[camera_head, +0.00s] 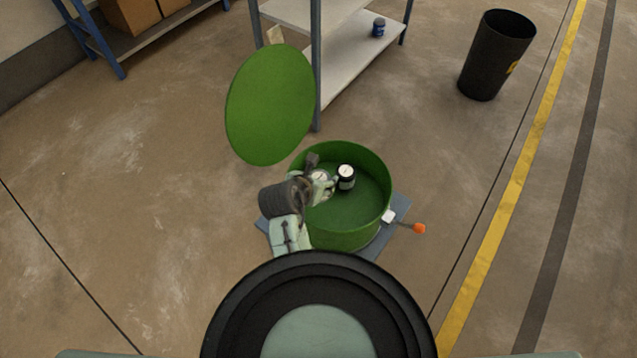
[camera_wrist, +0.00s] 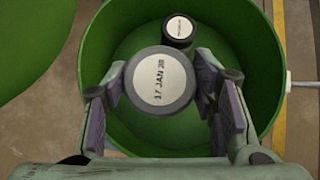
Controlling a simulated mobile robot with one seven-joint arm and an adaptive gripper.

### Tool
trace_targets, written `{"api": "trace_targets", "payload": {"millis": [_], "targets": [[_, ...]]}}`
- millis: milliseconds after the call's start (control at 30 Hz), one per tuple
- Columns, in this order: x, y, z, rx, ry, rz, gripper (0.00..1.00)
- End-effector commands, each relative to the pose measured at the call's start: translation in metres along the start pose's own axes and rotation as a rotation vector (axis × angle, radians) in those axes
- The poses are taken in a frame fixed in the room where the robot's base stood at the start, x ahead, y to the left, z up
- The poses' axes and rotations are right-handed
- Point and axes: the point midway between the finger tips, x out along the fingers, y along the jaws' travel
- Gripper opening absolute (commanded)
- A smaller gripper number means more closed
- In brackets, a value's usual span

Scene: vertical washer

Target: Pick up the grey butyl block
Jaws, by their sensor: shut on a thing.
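The grey butyl block (camera_wrist: 160,80), a round grey piece with a white label reading "17 JAN 38" on top, sits between my gripper's (camera_wrist: 168,88) two fingers in the wrist view. The gripper is shut on it. In the head view my gripper (camera_head: 321,176) reaches over the left part of the green drum, and the block shows only partly there. Whether the block touches the drum floor cannot be told. A smaller-looking black cylinder (camera_wrist: 179,32) with a white label stands inside the drum beyond the block; it also shows in the head view (camera_head: 346,178).
The round green drum (camera_head: 376,222) surrounds the gripper with its wall. Its green lid (camera_head: 270,105) stands open at the upper left. An orange-tipped handle (camera_head: 418,229) sticks out at right. A shelf rack (camera_head: 350,62) stands behind; a black bin (camera_head: 495,55) stands at upper right.

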Motion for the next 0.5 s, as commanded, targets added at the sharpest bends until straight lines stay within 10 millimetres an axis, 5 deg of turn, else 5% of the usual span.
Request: {"api": "trace_targets", "payload": {"millis": [500], "targets": [[-0.035, 0.0, 0.036, 0.001, -0.002, 0.0, 0.14]]}}
